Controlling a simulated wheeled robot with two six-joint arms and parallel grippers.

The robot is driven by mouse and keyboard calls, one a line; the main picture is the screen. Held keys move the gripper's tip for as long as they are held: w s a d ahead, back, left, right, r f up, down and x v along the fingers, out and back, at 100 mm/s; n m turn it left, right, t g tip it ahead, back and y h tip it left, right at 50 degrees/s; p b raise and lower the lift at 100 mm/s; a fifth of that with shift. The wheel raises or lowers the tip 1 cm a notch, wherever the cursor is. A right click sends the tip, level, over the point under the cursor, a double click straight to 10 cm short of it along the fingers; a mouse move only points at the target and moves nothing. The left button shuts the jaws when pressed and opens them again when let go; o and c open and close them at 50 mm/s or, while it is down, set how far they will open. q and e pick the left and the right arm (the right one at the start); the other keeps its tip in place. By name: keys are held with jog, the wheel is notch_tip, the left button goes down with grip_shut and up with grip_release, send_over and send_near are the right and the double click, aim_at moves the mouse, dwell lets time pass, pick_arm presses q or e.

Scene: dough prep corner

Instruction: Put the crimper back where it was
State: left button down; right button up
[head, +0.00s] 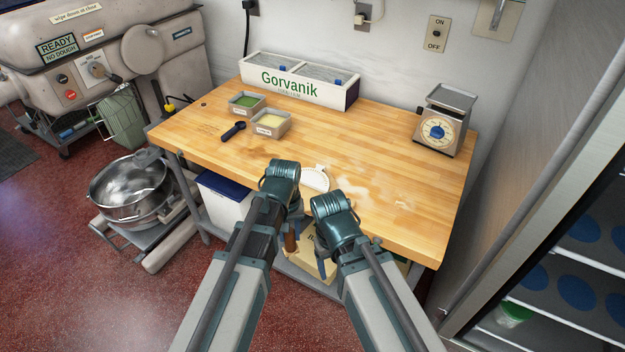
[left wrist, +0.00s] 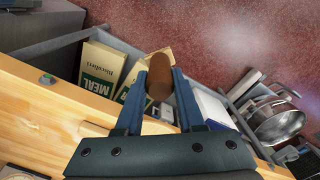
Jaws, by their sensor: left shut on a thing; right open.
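The crimper, with a brown wooden handle (head: 292,240), is held in my left gripper (head: 294,227) just off the front edge of the wooden table. In the left wrist view the brown handle (left wrist: 160,78) sits between the two blue fingers of the left gripper (left wrist: 161,84). The crimper's working end is hidden. My right gripper (head: 322,262) is open and empty, close to the right of the left one and also by the front table edge.
Two small tubs (head: 270,125), a dark scoop (head: 233,131), a Gorvanik box (head: 300,85) and a scale (head: 443,125) stand farther back. Meal bags (left wrist: 100,75) are on the shelf below.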

pick_arm(q)
jog(key=shift+r+p, duration=2.45)
jog(key=shift+r, duration=0.1)
jog(key=shift+f, duration=0.1)
